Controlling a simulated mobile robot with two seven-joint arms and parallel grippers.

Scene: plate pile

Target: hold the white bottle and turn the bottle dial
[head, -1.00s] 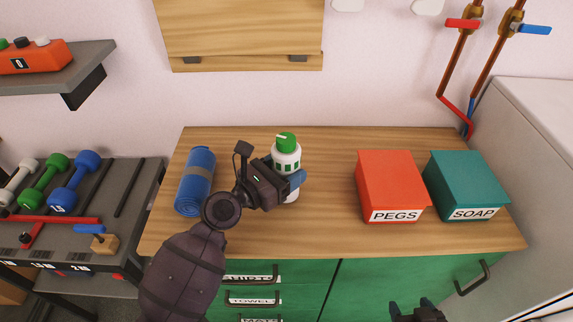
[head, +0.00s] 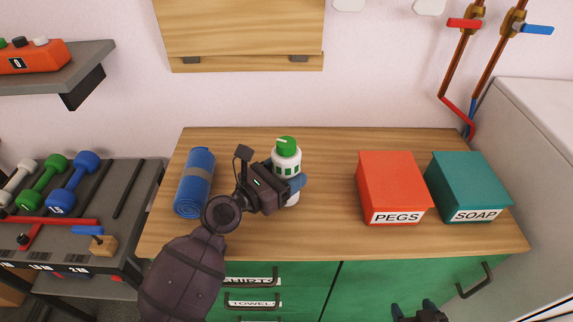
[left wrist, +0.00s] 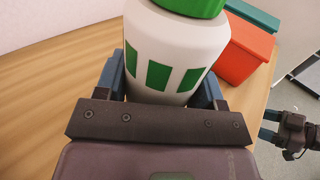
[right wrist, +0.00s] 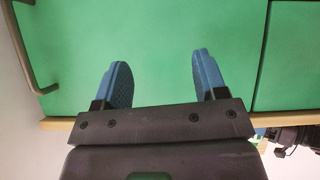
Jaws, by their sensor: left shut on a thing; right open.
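The white bottle (head: 287,163) with green marks stands upright on the wooden counter. Its green dial (head: 286,146) is on top with a pale pointer line. My left gripper (head: 284,184) is shut around the bottle's body; in the left wrist view the bottle (left wrist: 174,50) sits between the two blue fingers, and only the lower edge of the green dial (left wrist: 195,6) shows. My right gripper (head: 418,310) is low at the front, below the counter edge and away from the bottle. In the right wrist view its fingers (right wrist: 160,80) are apart and empty.
A rolled blue mat (head: 194,182) lies left of my left gripper. A red PEGS box (head: 391,182) and a teal SOAP box (head: 466,182) stand on the right. The counter (head: 325,190) is clear between bottle and boxes. Green drawers and doors (head: 400,280) are below.

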